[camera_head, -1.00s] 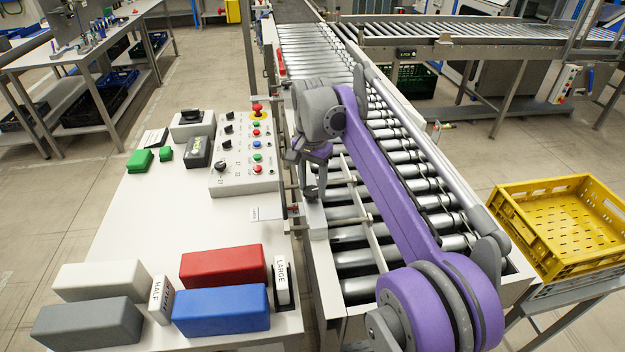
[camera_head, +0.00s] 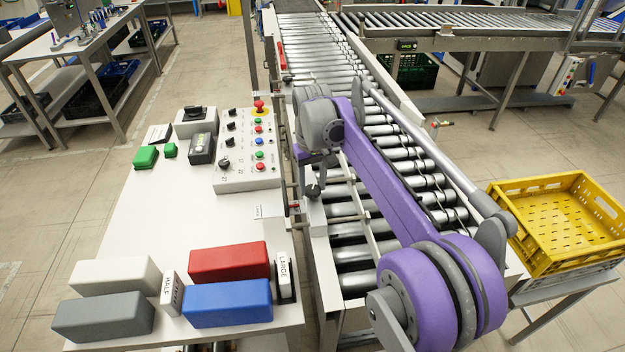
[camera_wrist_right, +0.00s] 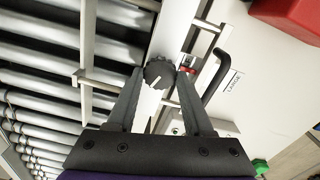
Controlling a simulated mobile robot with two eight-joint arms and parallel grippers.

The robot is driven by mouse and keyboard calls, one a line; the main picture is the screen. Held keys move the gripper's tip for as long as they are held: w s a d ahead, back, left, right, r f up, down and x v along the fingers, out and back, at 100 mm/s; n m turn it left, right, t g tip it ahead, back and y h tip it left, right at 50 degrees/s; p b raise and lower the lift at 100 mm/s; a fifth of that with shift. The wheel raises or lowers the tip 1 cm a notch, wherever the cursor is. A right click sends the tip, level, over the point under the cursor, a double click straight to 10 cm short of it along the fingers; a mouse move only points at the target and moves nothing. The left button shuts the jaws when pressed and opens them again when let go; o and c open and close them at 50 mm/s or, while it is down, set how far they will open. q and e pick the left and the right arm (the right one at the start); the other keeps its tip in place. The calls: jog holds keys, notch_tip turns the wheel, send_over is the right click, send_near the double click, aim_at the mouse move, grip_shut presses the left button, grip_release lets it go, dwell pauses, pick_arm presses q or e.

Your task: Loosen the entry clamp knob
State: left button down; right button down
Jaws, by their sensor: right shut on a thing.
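The entry clamp knob (camera_wrist_right: 158,73) is black and round with a white pointer line. It sits on the conveyor's side rail in the right wrist view. My right gripper (camera_wrist_right: 160,78) is shut on it, one finger on each side. In the head view my right gripper (camera_head: 314,188) is low at the near left rail of the roller conveyor, with the dark knob (camera_head: 313,192) at its tips, partly hidden by my purple right arm. My left gripper is not in view.
The white control table (camera_head: 140,215) stands left of the conveyor (camera_head: 352,230), with a button panel (camera_head: 247,150) and red, blue, white and grey blocks. A yellow crate (camera_head: 560,255) rests on a stand at the right. A black bent handle (camera_wrist_right: 217,75) is close to the gripper.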

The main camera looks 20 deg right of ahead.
aim_at(312, 189)
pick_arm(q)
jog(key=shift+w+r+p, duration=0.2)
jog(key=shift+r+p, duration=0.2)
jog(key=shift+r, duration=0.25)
pick_arm(e)
jog(key=shift+n, duration=2)
jog(key=shift+c, duration=1.4)
grip_release()
jog(key=shift+r, duration=0.15)
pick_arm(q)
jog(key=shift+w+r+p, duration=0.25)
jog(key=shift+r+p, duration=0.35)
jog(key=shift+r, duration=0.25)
pick_arm(e)
notch_tip(312, 189, up, 11)
jog(key=shift+f, duration=0.2)
jog(key=shift+f, duration=0.1)
